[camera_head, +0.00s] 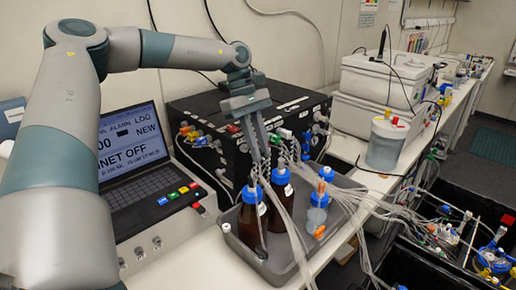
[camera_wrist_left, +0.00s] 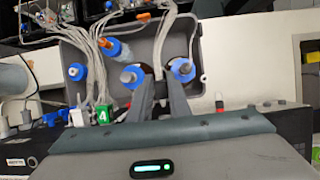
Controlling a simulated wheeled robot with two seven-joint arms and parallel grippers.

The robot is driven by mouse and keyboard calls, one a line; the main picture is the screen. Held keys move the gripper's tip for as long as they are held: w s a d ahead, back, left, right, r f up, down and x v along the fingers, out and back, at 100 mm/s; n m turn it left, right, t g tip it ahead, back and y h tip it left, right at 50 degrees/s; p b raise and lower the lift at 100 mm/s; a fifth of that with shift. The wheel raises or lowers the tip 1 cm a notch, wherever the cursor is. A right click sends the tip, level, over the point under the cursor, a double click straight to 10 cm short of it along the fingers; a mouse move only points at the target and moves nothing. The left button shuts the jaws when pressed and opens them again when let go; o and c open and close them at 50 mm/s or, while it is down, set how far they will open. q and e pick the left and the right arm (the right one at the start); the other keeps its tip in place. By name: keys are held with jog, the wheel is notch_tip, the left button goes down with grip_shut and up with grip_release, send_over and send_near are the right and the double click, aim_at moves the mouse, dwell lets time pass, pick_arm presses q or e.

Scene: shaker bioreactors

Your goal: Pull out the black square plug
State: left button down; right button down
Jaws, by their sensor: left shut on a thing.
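My left gripper (camera_head: 260,160) reaches down in front of the black box (camera_head: 247,117), with its long grey fingers close together above the brown bottles. It also shows in the left wrist view (camera_wrist_left: 161,76), with the fingertips between two blue-capped bottles at the tray's near side. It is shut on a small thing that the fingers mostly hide. I cannot make out a black square plug for certain in either view. My right gripper is not in view.
A grey tray (camera_head: 262,265) holds brown bottles (camera_head: 250,218) with blue caps and many clear tubes. A laptop (camera_head: 135,155) stands at the left. White lidded boxes (camera_head: 385,80) and a clear container (camera_head: 385,145) stand at the right. Coloured connectors crowd the box front.

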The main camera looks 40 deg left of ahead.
pick_arm(q)
jog(key=d+b, duration=0.1)
jog(key=d, duration=0.1)
jog(key=shift+s+d, duration=0.1)
jog(key=shift+d, duration=0.2)
jog(key=shift+a, duration=0.1)
dwell(0.4)
